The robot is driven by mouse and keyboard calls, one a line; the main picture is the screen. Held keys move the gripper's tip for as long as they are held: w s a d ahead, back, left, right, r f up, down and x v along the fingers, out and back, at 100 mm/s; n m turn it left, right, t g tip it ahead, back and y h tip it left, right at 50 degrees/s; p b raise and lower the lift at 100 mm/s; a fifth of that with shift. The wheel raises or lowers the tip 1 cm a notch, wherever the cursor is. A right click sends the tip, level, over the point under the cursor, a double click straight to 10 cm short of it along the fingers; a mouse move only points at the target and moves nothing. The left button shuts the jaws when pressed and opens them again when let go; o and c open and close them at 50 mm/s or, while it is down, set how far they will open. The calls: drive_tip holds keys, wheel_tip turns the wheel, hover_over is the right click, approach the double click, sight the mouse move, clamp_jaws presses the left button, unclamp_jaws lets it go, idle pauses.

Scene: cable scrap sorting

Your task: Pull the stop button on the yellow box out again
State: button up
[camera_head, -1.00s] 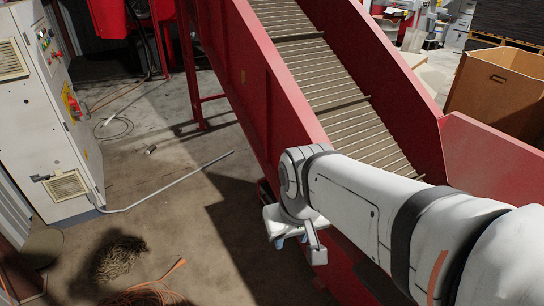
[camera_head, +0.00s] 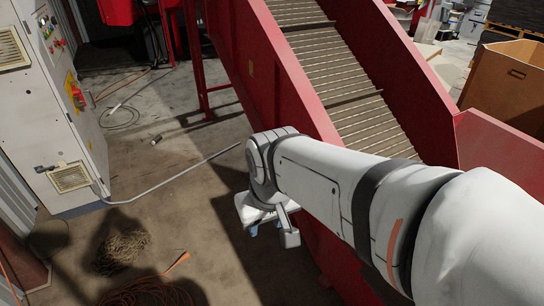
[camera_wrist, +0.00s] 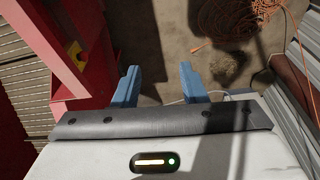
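A small yellow box (camera_wrist: 75,54) is fixed to the red conveyor frame, in the upper left of the wrist view. It is small and partly in shade, and I cannot make out its stop button or how the button stands. I cannot find this box in the head view. My gripper (camera_wrist: 160,86) has its two blue fingers spread apart with only floor between them. It is to the right of the yellow box in the wrist view and not touching it. In the head view my gripper (camera_head: 267,226) hangs beside the conveyor's red side, mostly hidden behind my wrist.
The red conveyor (camera_head: 270,75) slopes along my arm. A grey control cabinet (camera_head: 45,130) with a red-and-yellow switch (camera_head: 76,92) stands left. An orange cable (camera_wrist: 235,22), a tangled coil (camera_head: 121,250) and a grey conduit (camera_head: 170,180) lie on the floor.

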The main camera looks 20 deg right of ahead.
drive_tip(key=shift+o, duration=0.8)
drive_tip(key=shift+d+f, duration=0.1)
drive_tip(key=shift+f, duration=0.2)
drive_tip(key=shift+o, duration=1.1)
drive_tip(key=d+f+n+g+h+b, duration=0.2)
drive_tip(key=d+f+n+b, duration=0.2)
drive_tip(key=f, duration=0.3)
drive_tip(key=shift+w+g+h+b, duration=0.4)
drive_tip(key=shift+w, duration=0.05)
drive_tip(key=w+d+f+n+g+h+b, duration=0.4)
drive_tip(key=d+f+n+h+b, duration=0.25)
drive_tip(key=d+f+n, duration=0.35)
drive_tip(key=w+d+f+n+t+h+b, duration=0.3)
drive_tip(key=w+d+f+n+h+b, duration=0.15)
drive_tip(key=w+f+n, duration=0.35)
drive_tip(key=w+d+f+n+t+h+b, duration=0.2)
drive_tip(key=w+d+f+n+h+b, duration=0.3)
drive_tip(key=f+n, duration=0.5)
drive_tip(key=shift+t+y, duration=0.4)
drive_tip(key=d+b, duration=0.1)
drive_tip(key=d, duration=0.1)
drive_tip(key=w+d, duration=0.1)
drive_tip(key=d, duration=0.1)
drive_tip(key=w+d+f+b, duration=0.1)
drive_tip(key=d, duration=0.1)
drive_tip(key=shift+w+d+b, duration=0.1)
drive_tip(key=shift+d+b, duration=0.05)
drive_tip(key=shift+b, duration=0.15)
drive_tip(key=shift+c, duration=0.6)
clamp_jaws()
